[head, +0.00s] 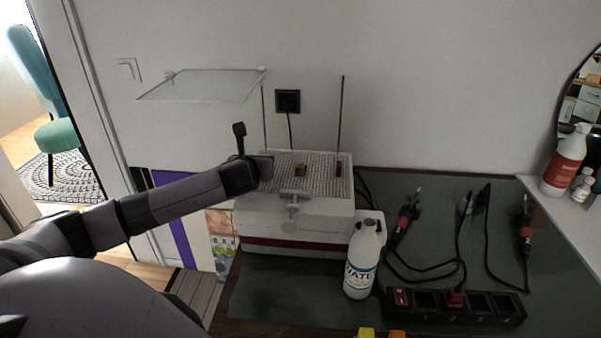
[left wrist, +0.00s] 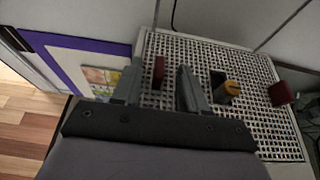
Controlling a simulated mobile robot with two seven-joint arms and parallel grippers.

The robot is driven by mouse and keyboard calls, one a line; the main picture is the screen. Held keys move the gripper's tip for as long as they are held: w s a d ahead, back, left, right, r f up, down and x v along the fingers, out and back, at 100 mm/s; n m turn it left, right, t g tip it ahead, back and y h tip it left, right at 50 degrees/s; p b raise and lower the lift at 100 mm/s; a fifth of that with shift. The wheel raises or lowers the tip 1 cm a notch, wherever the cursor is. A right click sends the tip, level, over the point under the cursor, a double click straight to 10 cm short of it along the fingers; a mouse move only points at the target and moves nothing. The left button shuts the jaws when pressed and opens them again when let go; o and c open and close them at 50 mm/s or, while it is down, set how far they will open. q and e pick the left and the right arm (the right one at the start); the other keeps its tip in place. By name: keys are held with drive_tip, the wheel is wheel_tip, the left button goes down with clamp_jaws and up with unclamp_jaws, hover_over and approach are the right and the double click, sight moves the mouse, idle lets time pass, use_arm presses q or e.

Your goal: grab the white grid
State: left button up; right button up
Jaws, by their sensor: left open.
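The white grid (head: 322,184) lies flat on top of a white box-like unit against the wall. In the left wrist view the grid (left wrist: 202,54) fills the middle and right. My left gripper (head: 266,166) is at the grid's left edge in the head view. In the left wrist view its two fingers (left wrist: 159,70) are apart over the grid's near-left part. A dark red piece (left wrist: 158,73) shows between the fingers; I cannot tell if they touch it. My right gripper is not in view.
A yellow piece (head: 300,170) and a dark red piece (head: 339,169) stand on the grid. Two thin rods (head: 341,115) rise behind it. A white bottle (head: 362,260) stands in front of the unit. Right of it are a power strip (head: 455,305) and cables. A glass shelf (head: 200,86) hangs above.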

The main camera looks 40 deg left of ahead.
use_arm(q)
drive_tip(key=shift+w+a+f, duration=0.2)
drive_tip(key=shift+w, duration=0.2)
drive_tip(key=shift+c, duration=0.3)
clamp_jaws()
drive_tip(key=shift+r, duration=0.1)
